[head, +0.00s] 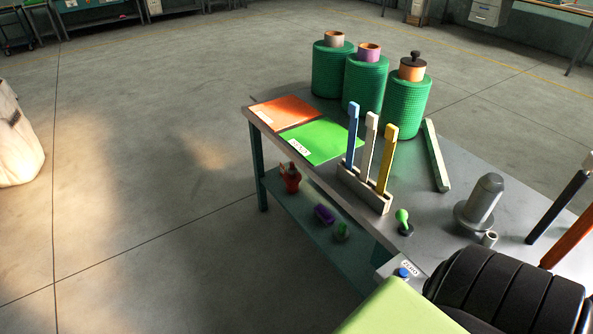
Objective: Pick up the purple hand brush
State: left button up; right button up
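A small purple item (324,214), which looks like the purple hand brush, lies on the lower shelf (318,232) of the grey workbench. It is small in the head view, so its bristles and handle cannot be told apart. A small green item (342,231) sits close to its right, and a red bottle-like item (291,178) stands farther left on the same shelf. The bench top (455,165) overhangs this shelf. Neither of my grippers shows in the head view.
On the bench top are orange (283,110) and green (325,138) sheets, a holder (364,190) with three upright bars, green rolls (330,70) and a grey cylinder (484,198). A black ribbed object (505,288) blocks the lower right.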

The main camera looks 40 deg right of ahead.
aim_at(320, 210)
jog(key=i+l+u, duration=0.1)
jog(key=i+u, duration=0.2)
jog(key=i, duration=1.55)
jog(key=z, duration=0.45)
jog(key=i+z, duration=0.1)
jog(key=z, duration=0.35)
jog(key=j+z, duration=0.1)
jog(key=z, duration=0.35)
jog(key=i+z, duration=0.1)
jog(key=z, duration=0.4)
jog(key=k+j, duration=0.05)
